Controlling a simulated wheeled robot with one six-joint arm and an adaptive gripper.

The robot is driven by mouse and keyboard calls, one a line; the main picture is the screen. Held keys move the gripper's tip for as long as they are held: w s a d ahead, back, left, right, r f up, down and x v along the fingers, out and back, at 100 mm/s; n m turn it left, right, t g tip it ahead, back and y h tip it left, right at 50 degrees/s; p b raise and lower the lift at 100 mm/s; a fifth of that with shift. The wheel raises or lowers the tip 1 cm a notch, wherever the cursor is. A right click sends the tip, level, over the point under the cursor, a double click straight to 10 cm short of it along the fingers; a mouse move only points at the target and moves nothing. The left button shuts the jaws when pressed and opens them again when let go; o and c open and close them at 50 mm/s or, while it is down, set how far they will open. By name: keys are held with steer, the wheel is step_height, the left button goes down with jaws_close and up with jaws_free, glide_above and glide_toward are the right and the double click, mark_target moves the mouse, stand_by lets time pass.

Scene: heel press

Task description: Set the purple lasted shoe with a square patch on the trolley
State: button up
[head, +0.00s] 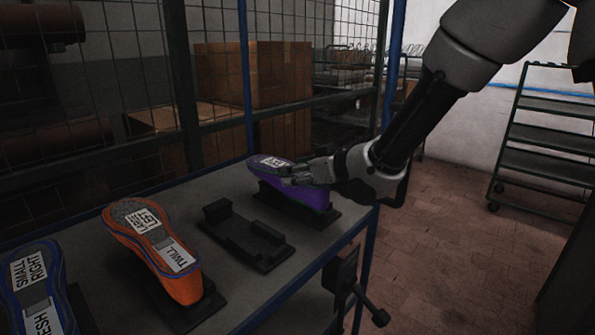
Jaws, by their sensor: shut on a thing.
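A purple lasted shoe (295,195) rests sole up on a black holder at the right end of the table. A white label lies on its sole, partly hidden by my gripper; I cannot make out a square patch. My gripper (290,174) reaches in from the right and is shut on the purple shoe, which still appears to be on its holder. A dark green trolley (548,157) with several shelves and casters stands on the floor at the far right. Its visible shelves look empty.
An orange shoe (153,250) and a dark blue shoe (38,285) stand left on the grey table (219,185). An empty black holder (246,236) lies between orange and purple. A wire mesh fence and cardboard boxes (280,73) are behind. The tiled floor (450,220) is clear.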

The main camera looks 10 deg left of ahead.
steer(key=o, duration=1.6)
steer(key=shift+f, duration=0.1)
steer(key=shift+c, duration=0.2)
steer(key=shift+d, duration=0.1)
steer(key=v, duration=0.7)
steer(key=shift+s+d, duration=0.1)
